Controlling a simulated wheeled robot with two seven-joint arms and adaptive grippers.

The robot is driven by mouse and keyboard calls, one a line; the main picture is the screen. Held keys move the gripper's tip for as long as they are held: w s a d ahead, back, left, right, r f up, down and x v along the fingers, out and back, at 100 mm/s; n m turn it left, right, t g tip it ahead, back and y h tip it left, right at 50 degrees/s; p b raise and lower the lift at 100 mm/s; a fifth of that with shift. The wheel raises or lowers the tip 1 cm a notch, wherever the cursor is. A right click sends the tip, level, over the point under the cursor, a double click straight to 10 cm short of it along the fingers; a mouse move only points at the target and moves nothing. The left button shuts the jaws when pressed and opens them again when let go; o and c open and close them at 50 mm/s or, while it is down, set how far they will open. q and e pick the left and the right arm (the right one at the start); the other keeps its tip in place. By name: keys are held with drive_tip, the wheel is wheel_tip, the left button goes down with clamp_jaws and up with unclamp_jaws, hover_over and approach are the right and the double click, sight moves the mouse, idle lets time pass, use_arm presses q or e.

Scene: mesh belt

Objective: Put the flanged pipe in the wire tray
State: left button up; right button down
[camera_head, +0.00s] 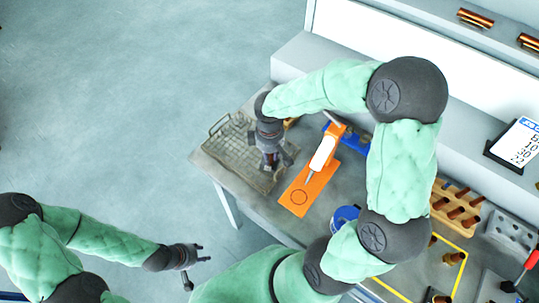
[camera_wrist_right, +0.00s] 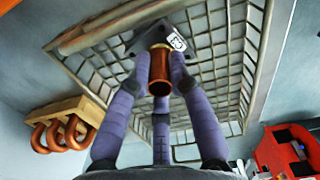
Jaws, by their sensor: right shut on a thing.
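The flanged pipe (camera_wrist_right: 160,72), a short copper tube with a brass collar and a dark square plate with a white label, is in my right gripper (camera_wrist_right: 160,88) in the right wrist view. The fingers are shut around the tube, and the plate is on the far side, toward the mesh. The wire tray (camera_wrist_right: 228,45) lies behind it. In the head view the right gripper (camera_head: 270,160) is over the right part of the wire tray (camera_head: 232,138) and largely hides the pipe. I cannot tell whether pipe and tray touch. My left gripper (camera_head: 197,265) is open and empty, off the table.
An orange-based press (camera_head: 295,200) stands just right of the tray. A wooden rack (camera_head: 460,207) of copper pieces and a blue round item (camera_head: 345,214) are farther right. A wooden holder with copper bends (camera_wrist_right: 60,132) shows in the wrist view. Open floor lies left of the table.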

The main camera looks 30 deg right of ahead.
drive_tip(key=shift+f, duration=0.1)
drive_tip(key=c, duration=1.1)
unclamp_jaws()
drive_tip(key=shift+c, duration=0.2)
drive_tip(key=shift+r, duration=0.55)
wheel_tip(320, 180, up, 11)
drive_tip(key=p, duration=0.3)
drive_tip(key=shift+r, duration=0.15)
